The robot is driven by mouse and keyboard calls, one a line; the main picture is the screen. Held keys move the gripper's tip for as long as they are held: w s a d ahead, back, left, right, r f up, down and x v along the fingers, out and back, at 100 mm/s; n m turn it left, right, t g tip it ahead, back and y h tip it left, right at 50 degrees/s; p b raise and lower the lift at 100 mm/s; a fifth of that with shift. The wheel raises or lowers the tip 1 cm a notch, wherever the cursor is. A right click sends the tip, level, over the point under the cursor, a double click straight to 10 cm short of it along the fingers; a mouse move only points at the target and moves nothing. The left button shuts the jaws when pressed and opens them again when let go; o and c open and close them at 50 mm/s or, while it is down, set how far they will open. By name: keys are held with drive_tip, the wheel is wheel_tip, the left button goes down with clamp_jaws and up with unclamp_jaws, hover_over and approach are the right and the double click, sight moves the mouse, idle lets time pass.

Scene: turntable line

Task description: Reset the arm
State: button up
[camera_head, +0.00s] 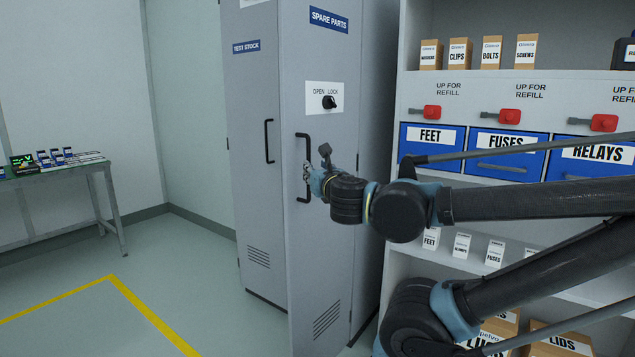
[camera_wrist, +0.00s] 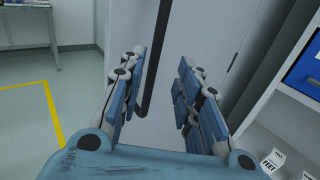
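My arm reaches in from the right in the head view, and my gripper (camera_head: 309,173) is at the black handle (camera_head: 303,145) of the grey SPARE PARTS door (camera_head: 318,235). In the wrist view my gripper (camera_wrist: 160,62) has its blue-padded fingers spread apart. The handle (camera_wrist: 152,62) shows in the gap between them, nearer the left finger. No finger is seen closed on it; whether one touches it I cannot tell. A black knob (camera_head: 330,102) on an OPEN/LOCK plate sits above the handle.
The TEST STOCK door (camera_head: 253,190) stands left of the SPARE PARTS door. A shelf unit (camera_head: 470,90) with blue FEET (camera_head: 430,142), FUSES and RELAYS drawers is at right, behind my arm. A table (camera_head: 60,178) stands far left. Floor between is clear, with yellow lines.

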drive_tip(key=d+f+m+g+h, duration=0.7)
drive_tip(key=d+f+m+h, duration=0.2)
drive_tip(key=d+f+m, duration=0.9)
drive_tip(key=s+d+f+m+g+y, duration=0.1)
drive_tip(key=s+f+m+g, duration=0.3)
drive_tip(key=m, duration=0.6)
drive_tip(key=s+d+f+m+g+y, duration=0.2)
drive_tip(key=s+f+m+g+y, duration=0.1)
drive_tip(key=s+f+m, duration=0.3)
drive_tip(key=s+m+g, duration=0.1)
drive_tip(key=s+m, duration=0.1)
drive_tip(key=m, duration=0.2)
drive_tip(key=shift+s+m, duration=0.4)
drive_tip(key=shift+w+f, duration=0.1)
drive_tip(key=shift+w+f, duration=0.15)
drive_tip(key=shift+w, duration=0.15)
drive_tip(key=shift+s, duration=0.1)
